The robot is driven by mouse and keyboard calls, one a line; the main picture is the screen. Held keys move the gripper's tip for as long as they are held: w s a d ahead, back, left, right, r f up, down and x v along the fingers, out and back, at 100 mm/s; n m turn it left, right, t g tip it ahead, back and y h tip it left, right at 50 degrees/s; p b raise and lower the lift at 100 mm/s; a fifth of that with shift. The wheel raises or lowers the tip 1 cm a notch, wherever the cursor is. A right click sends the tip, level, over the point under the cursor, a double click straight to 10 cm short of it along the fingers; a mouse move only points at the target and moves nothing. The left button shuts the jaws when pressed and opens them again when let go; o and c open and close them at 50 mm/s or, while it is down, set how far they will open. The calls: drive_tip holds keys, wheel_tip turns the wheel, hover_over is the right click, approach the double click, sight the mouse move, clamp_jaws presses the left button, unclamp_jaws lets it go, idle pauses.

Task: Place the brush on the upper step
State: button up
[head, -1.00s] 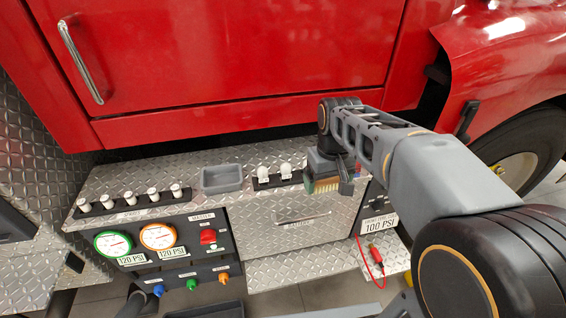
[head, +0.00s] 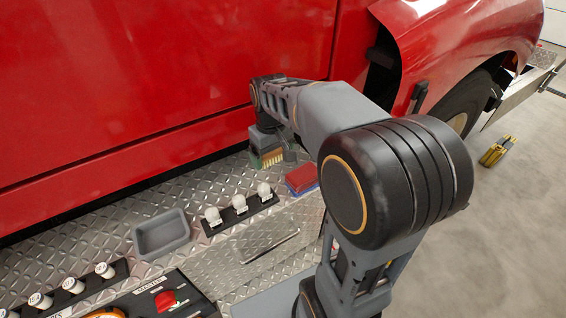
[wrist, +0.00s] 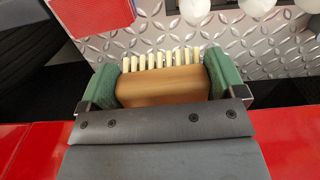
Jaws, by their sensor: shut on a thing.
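The brush has a wooden back (wrist: 165,87) and pale bristles. It shows in the wrist view between the green pads of my gripper (wrist: 165,85), which is shut on it. In the head view the brush bristles (head: 267,159) hang below my gripper (head: 270,150), over the diamond-plate step (head: 115,225) close to the red body panel. The step's plate also shows behind the bristles in the wrist view (wrist: 190,42). I cannot tell whether the bristles touch the plate.
A red and blue block (head: 302,179) sits on the step right of the brush. A rack of white knobs (head: 240,212), a grey tray (head: 161,235) and a row of capped fittings (head: 72,287) stand to the left. The red panel (head: 150,80) rises behind.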

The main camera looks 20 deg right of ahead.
drive_tip(key=w+d+f, duration=0.2)
drive_tip(key=w+d, duration=0.1)
drive_tip(key=d, duration=0.1)
hover_over(290, 169)
drive_tip(key=f, duration=0.5)
drive_tip(key=shift+s+a+f+p, duration=0.1)
drive_tip(key=shift+s+a+p, duration=0.15)
drive_tip(key=shift+p, duration=0.1)
drive_tip(key=f, duration=0.3)
drive_tip(key=shift+w+d, duration=0.25)
drive_tip(key=shift+d, duration=0.05)
drive_tip(key=shift+f, duration=0.45)
drive_tip(key=shift+f, duration=0.1)
drive_tip(key=shift+f, duration=0.15)
drive_tip(key=o, duration=0.8)
drive_tip(key=shift+c, duration=0.2)
